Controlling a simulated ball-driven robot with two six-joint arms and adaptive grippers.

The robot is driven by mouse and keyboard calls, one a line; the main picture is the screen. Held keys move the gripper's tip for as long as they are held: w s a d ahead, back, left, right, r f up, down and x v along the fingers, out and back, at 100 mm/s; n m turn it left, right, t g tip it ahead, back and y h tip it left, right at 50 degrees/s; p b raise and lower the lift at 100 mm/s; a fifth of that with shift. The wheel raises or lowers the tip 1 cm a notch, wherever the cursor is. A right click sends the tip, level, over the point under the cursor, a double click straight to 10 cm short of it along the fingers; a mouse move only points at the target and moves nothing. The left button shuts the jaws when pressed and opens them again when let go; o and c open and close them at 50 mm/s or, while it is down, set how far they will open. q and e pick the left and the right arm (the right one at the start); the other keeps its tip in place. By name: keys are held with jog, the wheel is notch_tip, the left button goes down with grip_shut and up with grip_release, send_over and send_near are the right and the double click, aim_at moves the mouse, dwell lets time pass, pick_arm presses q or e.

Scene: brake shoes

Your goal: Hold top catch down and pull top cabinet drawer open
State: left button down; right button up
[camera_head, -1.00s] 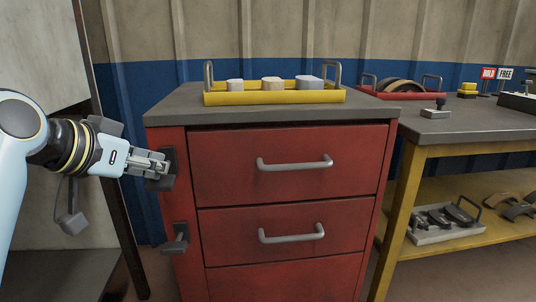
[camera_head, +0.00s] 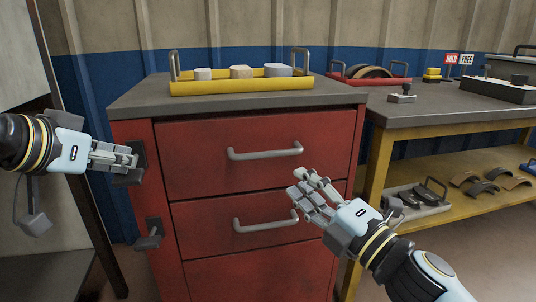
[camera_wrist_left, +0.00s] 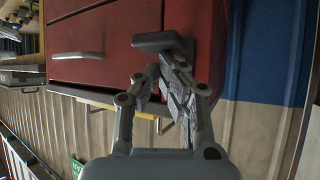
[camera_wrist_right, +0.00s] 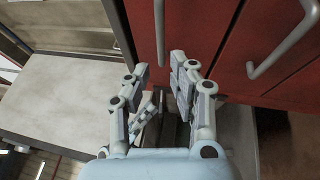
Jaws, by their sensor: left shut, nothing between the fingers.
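The red cabinet's top drawer (camera_head: 200,170) is shut, with a grey bar handle (camera_head: 265,154). The dark top catch (camera_head: 139,152) is on the cabinet's left front post. My left gripper (camera_head: 130,160) is shut with its fingertips at this catch; in the left wrist view the fingertips (camera_wrist_left: 168,58) meet near the catch's dark block (camera_wrist_left: 156,40), contact unclear. My right gripper (camera_head: 302,182) is open and empty, in front of the drawers, below and right of the top handle. Its spread fingers also show in the right wrist view (camera_wrist_right: 162,72).
The second drawer has a similar handle (camera_head: 265,225) just left of my right gripper. A lower catch (camera_head: 150,235) is on the same post. A yellow tray (camera_head: 240,87) with blocks stands on the cabinet top. A yellow-framed workbench (camera_head: 450,130) stands to the right.

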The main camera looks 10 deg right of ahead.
aim_at(269, 156)
jog(key=x, duration=1.1)
jog(key=shift+f, duration=0.1)
grip_shut()
